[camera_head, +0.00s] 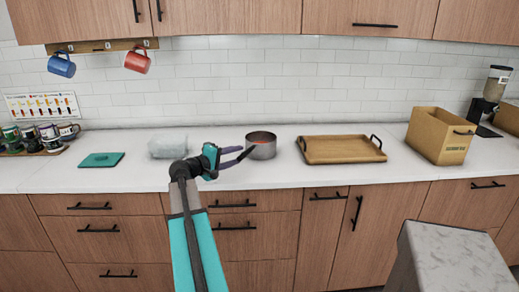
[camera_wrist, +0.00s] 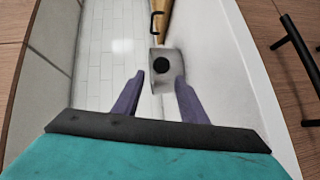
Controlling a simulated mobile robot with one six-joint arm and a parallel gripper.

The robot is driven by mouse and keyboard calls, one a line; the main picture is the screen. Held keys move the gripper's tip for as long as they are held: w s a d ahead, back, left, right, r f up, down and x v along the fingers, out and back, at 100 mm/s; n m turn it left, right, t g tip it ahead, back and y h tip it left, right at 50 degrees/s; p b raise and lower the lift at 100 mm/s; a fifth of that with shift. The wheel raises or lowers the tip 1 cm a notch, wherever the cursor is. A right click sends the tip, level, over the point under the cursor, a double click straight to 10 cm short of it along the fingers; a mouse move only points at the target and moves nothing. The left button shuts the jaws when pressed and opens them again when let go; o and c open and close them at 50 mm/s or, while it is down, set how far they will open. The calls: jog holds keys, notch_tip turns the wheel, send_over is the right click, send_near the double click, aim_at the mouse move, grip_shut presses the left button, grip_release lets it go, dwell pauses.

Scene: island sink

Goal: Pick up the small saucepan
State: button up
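The small saucepan (camera_head: 264,150) stands upright on the white counter in the head view. It is grey metal, with a dark handle pointing left and toward me. My gripper (camera_head: 240,156) is just left of it, with its purple fingers apart and pointing at the handle. In the wrist view the saucepan (camera_wrist: 174,57) is straight ahead, with the round black handle end seen end-on. There my gripper (camera_wrist: 160,82) is open and empty, and the handle end appears between the fingertips. I cannot tell whether the handle is inside the fingers.
A wooden tray (camera_head: 345,160) with black handles lies right of the saucepan. A cardboard box (camera_head: 437,145) and a coffee grinder (camera_head: 490,100) stand farther right. A pale, lumpy item (camera_head: 167,148) and a teal board (camera_head: 101,160) lie left. The tiled wall is behind.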

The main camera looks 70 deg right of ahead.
aim_at(250, 148)
jog(key=shift+x, duration=1.85)
jog(key=x, duration=0.1)
jog(key=p+x, duration=0.1)
jog(key=x, duration=0.1)
jog(key=p+x, duration=0.1)
jog(key=shift+d+r, duration=0.2)
jog(key=shift+r, duration=0.05)
jog(key=shift+s+d+f, duration=0.2)
jog(key=shift+s+d, duration=0.05)
jog(key=shift+d, duration=0.15)
grip_shut()
jog(key=shift+r, duration=0.1)
